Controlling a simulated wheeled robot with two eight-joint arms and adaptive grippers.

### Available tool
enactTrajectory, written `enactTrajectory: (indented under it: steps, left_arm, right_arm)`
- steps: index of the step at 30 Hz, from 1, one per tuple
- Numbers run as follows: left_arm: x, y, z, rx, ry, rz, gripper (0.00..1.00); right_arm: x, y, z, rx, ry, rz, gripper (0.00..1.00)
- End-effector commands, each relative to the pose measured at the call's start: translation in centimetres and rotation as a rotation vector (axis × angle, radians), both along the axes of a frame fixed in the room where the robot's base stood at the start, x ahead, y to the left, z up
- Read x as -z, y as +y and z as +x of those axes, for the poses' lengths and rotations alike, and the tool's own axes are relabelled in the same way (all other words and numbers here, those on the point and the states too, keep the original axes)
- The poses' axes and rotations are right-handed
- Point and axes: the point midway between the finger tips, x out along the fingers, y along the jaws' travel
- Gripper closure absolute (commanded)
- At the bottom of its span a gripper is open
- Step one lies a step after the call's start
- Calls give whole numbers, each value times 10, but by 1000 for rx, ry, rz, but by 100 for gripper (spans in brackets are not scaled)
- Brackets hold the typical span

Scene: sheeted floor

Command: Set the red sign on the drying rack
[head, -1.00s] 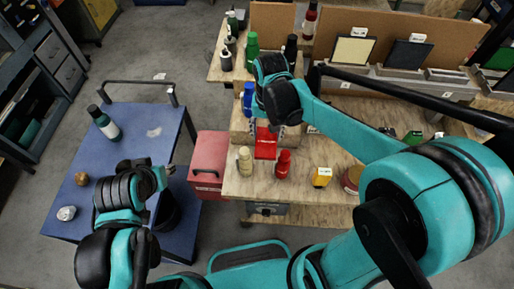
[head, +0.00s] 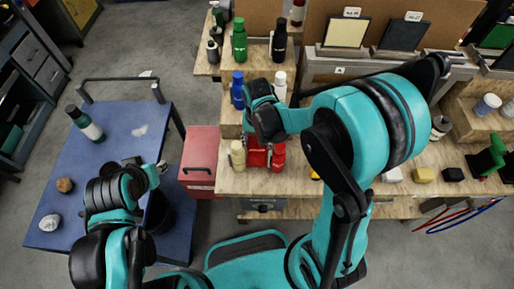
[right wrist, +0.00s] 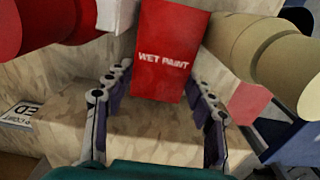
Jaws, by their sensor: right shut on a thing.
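The red sign, lettered "WET PAINT", fills the upper middle of the right wrist view (right wrist: 172,50). My right gripper (right wrist: 158,95) has a finger on each side of its lower part and is shut on it. In the head view the sign (head: 257,157) shows below my right gripper (head: 265,138), between a tan bottle (head: 237,156) and a red bottle (head: 278,158). A grey rack-like holder (head: 345,56) with upright panels stands at the back, likely the drying rack. My left gripper (head: 150,172) is over the blue cart; its fingers are unclear.
A blue bottle (head: 237,90) and a white bottle (head: 280,85) stand behind my right gripper. The blue cart (head: 110,135) holds a green bottle (head: 84,123) and two small round things. A red toolbox (head: 200,160) is between cart and bench. Small blocks stand at right.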

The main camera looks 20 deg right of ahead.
Motion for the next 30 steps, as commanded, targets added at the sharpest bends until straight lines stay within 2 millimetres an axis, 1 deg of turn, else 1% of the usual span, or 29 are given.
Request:
enactTrajectory:
  steps: [1,3,6,14,18,19,20,21,30]
  left_arm:
    - [6,0,0,0,0,0,67]
    - [10,0,0,0,0,0,67]
    - [13,0,0,0,0,0,67]
    - [12,0,0,0,0,0,67]
    - [16,0,0,0,0,0,67]
    - [16,0,0,0,0,0,67]
    - [16,0,0,0,0,0,67]
    - [15,0,0,0,0,0,67]
    - [15,0,0,0,0,0,67]
  right_arm:
    - [12,0,0,0,0,0,69]
    - [23,0,0,0,0,0,69]
    - [33,0,0,0,0,0,69]
    - [33,0,0,0,0,0,69]
    - [37,0,0,0,0,0,69]
    - [37,0,0,0,0,0,42]
    - [36,0,0,0,0,0,34]
    - [36,0,0,0,0,0,24]
    - [36,0,0,0,0,0,24]
